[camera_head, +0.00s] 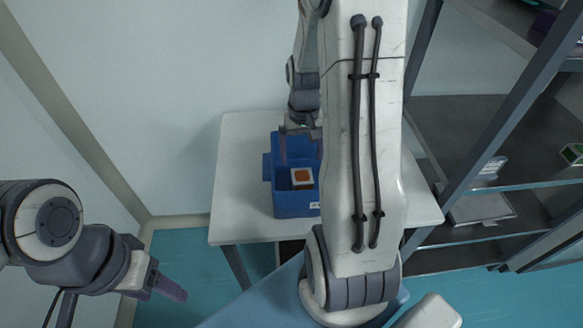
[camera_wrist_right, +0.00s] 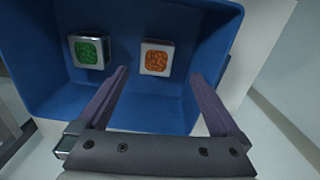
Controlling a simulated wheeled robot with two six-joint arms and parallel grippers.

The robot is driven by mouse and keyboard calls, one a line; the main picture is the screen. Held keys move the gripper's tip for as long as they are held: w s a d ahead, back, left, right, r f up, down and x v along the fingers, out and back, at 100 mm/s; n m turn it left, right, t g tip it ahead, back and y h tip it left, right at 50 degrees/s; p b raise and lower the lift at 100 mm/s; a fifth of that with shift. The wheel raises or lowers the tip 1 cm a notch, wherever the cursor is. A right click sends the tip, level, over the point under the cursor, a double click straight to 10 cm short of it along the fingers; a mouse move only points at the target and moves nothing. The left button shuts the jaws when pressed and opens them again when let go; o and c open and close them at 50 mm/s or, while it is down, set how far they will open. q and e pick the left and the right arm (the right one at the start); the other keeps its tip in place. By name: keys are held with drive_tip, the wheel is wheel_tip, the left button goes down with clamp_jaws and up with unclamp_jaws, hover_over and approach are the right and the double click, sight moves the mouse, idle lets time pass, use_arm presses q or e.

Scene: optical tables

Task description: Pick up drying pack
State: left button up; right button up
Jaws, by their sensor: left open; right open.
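A small white pack with an orange grainy face (camera_head: 302,177) lies inside a blue bin (camera_head: 298,204) on a white table. In the right wrist view the same orange-faced pack (camera_wrist_right: 156,59) lies in the bin beside a similar pack with a green face (camera_wrist_right: 89,50). My right gripper (camera_wrist_right: 158,76) is open over the bin, its fingers pointing in, with the orange pack between and beyond the fingertips. In the head view my right gripper (camera_head: 300,150) shows at the bin's far side, partly hidden by my arm. My left gripper (camera_head: 170,287) is open and empty, away from the table.
The white table (camera_head: 240,228) has bare surface left of the bin. A dark metal shelf rack (camera_head: 480,125) stands on the right with a few items on it. A pale wall is behind the table. My right arm hides the bin's right part.

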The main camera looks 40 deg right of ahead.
hover_over(302, 176)
wheel_tip(302, 176, down, 5)
drive_tip(key=shift+s+d+f, duration=0.1)
wheel_tip(302, 176, down, 4)
drive_tip(key=shift+f+p, duration=0.2)
drive_tip(key=shift+p, duration=0.55)
drive_tip(key=shift+f, duration=0.65)
drive_tip(key=c, duration=1.4)
use_arm(q)
drive_tip(key=shift+w+r, duration=0.25)
drive_tip(key=shift+r, duration=0.6)
use_arm(e)
drive_tip(key=shift+r, duration=0.15)
